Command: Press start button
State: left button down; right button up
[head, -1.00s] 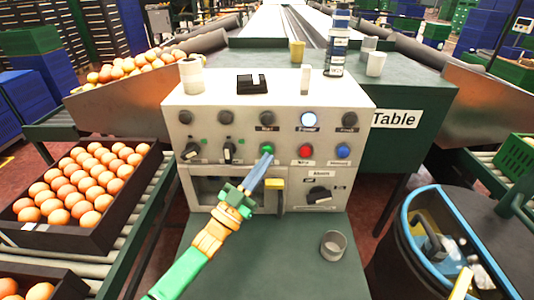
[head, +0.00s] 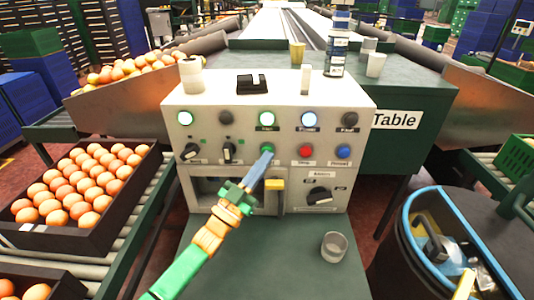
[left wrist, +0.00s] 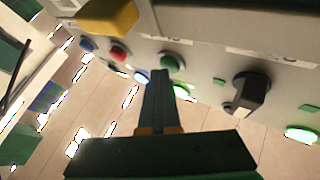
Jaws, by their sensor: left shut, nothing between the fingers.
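The control box (head: 340,172) stands on a green surface in the middle of the head view. Its green start button (head: 267,149) sits at the centre of the panel, left of a red button (head: 306,151) and a blue button (head: 343,152). My left gripper (head: 267,156) is shut and empty, its tips at or just below the green button. In the left wrist view the green button (left wrist: 172,62) shows just beyond the fingertips (left wrist: 159,74); I cannot tell whether they touch. Lamps above glow green at left (head: 185,118) and centre (head: 267,118), and bluish white (head: 309,118). My right gripper is not seen.
A yellow-handled part (head: 274,184) projects from the panel just right of my gripper. A black rotary switch (head: 227,151) is left of the button.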

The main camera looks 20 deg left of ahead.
pick_arm(q)
jog(key=shift+s+d+p, duration=0.25)
jog(key=shift+s+p, duration=0.55)
jog(key=shift+s, duration=0.1)
jog(key=s+p, duration=0.1)
jog(key=s, duration=0.1)
jog(key=s+d+p, duration=0.1)
jog(key=s+p, duration=0.1)
jog(key=shift+s+d, duration=0.2)
jog(key=shift+s, duration=0.2)
dwell(0.4)
